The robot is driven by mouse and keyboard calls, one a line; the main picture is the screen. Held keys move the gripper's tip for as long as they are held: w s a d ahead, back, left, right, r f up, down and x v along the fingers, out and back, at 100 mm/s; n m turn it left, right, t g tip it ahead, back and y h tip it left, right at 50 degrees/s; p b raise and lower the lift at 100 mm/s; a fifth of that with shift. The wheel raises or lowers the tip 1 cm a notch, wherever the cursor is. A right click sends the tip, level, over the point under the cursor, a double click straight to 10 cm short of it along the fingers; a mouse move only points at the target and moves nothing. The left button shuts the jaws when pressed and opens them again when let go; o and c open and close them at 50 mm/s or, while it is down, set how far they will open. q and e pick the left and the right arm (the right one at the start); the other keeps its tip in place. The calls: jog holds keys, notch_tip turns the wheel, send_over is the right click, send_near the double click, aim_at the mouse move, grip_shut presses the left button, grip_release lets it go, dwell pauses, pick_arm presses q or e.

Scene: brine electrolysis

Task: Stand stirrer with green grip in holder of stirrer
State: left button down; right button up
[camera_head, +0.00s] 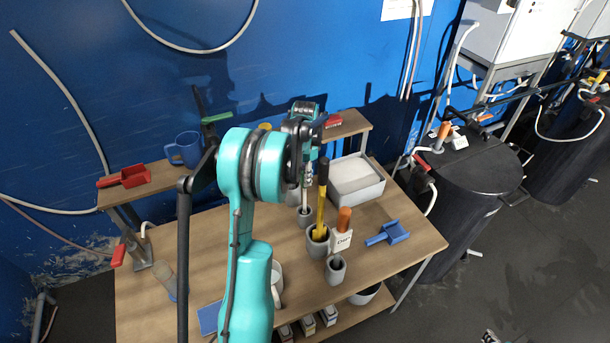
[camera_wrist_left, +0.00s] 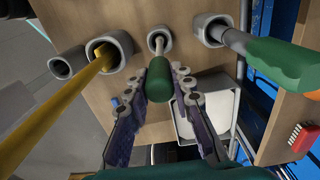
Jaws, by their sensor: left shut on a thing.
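My left gripper (camera_wrist_left: 160,75) is shut on the green grip (camera_wrist_left: 158,80) of a stirrer. In the left wrist view its thin pale rod (camera_wrist_left: 160,45) reaches the mouth of a small grey holder (camera_wrist_left: 154,34); I cannot tell how deep it sits. In the head view my left gripper (camera_head: 306,158) is above this holder (camera_head: 305,216), with the rod (camera_head: 305,190) pointing down, near upright. The grip is mostly hidden there. My right gripper is not in view.
A yellow-handled tool (camera_head: 321,205) stands in a neighbouring grey cup (camera_head: 318,241). Another cup (camera_head: 336,269) stands in front. A larger green-handled tool (camera_wrist_left: 285,75) stands close on the other side. A white tray (camera_head: 357,192) and blue scoop (camera_head: 388,233) lie to the right.

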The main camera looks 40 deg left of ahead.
pick_arm(q)
jog(key=shift+f+b, duration=1.4)
jog(key=shift+f, duration=0.65)
jog(key=c, duration=1.2)
grip_release()
jog(key=shift+r, duration=0.15)
notch_tip(320, 180, up, 12)
jog(key=shift+f, duration=0.1)
